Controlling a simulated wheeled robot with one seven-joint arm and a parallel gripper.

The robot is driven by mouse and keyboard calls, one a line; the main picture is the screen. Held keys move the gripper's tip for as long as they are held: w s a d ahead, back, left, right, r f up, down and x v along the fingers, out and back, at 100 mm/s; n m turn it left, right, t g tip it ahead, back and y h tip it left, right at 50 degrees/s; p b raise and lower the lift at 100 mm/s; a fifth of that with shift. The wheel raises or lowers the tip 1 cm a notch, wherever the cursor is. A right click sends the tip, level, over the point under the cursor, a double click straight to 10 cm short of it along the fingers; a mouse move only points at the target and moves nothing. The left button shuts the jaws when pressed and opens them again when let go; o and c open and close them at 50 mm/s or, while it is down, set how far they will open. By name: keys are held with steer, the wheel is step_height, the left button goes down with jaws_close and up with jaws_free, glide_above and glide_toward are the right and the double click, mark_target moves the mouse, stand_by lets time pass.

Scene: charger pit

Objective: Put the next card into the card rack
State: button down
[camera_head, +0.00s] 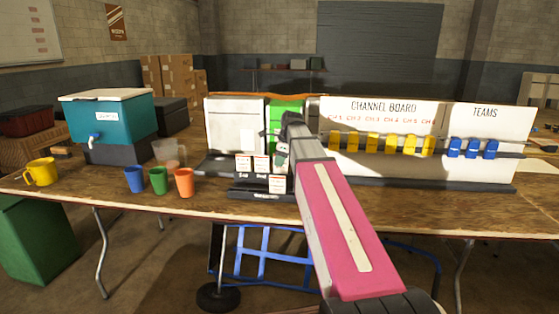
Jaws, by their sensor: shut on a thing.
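The card rack (262,194) is a small black stepped stand near the front middle of the table. White cards (243,162) with dark markings stand in its back row, and another card (277,184) shows lower at the right front. My gripper (281,149) is over the right end of the rack, at the far end of my pink arm. It is shut on a card (280,160) whose top it covers. The card is close to the rack's back row; I cannot tell whether it touches the rack.
Blue, green and orange cups (158,181) stand left of the rack, with a yellow mug (40,172) farther left. A teal drink cooler (108,120) is behind them. The channel board (382,112), with yellow and blue tags, stands right. The table front is clear.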

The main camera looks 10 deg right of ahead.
steer(key=c, duration=1.2)
jaws_free()
steer(key=shift+o, duration=0.2)
steer(key=v, duration=1)
steer(key=shift+d+r, duration=0.2)
steer(key=shift+r, duration=0.15)
